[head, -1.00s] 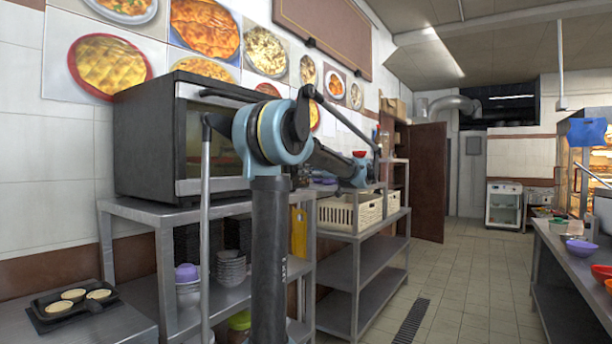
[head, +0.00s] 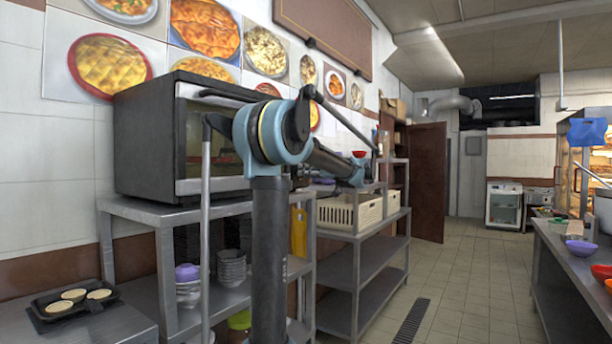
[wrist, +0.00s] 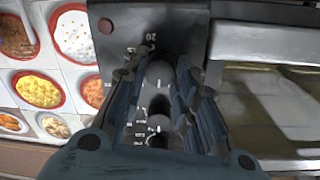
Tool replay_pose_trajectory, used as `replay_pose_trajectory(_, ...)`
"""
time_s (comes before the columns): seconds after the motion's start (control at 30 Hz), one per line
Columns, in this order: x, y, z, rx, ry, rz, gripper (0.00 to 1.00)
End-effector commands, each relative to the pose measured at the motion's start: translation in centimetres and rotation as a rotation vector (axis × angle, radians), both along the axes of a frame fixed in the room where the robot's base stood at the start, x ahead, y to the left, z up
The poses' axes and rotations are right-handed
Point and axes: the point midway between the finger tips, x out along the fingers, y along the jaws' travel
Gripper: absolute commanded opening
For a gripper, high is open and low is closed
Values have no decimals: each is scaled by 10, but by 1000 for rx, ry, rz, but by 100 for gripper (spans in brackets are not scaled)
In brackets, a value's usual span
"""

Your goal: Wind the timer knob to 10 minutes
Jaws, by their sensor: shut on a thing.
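The oven (head: 145,140) is a dark box with a glass front, on a metal shelf at the left in the head view. In the wrist view its dark control panel (wrist: 193,22) runs down the middle and carries a column of dark round knobs. The timer knob (wrist: 160,72) sits at the top of this column, near a white "20" mark. My gripper (wrist: 166,56) has its two fingers on either side of the timer knob and is shut on it. The fingers cover much of the scale, so I cannot read the setting. In the head view my gripper is hidden behind my arm.
Another knob (wrist: 160,122) lies below, between my fingers. The oven's glass door (wrist: 270,100) is close on the right. A metal shelf (head: 130,208) holds the oven, with bowls (head: 232,268) below. A pan (head: 75,298) stands at lower left. The tiled floor (head: 465,275) is clear.

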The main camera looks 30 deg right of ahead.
Motion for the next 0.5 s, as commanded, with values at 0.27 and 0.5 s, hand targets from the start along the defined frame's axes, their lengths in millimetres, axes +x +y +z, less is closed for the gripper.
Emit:
replay_pose_trajectory(0.27,0,-1,0,124,73,-1,3)
replay_pose_trajectory(0.5,0,-1,0,310,181,-2,3)
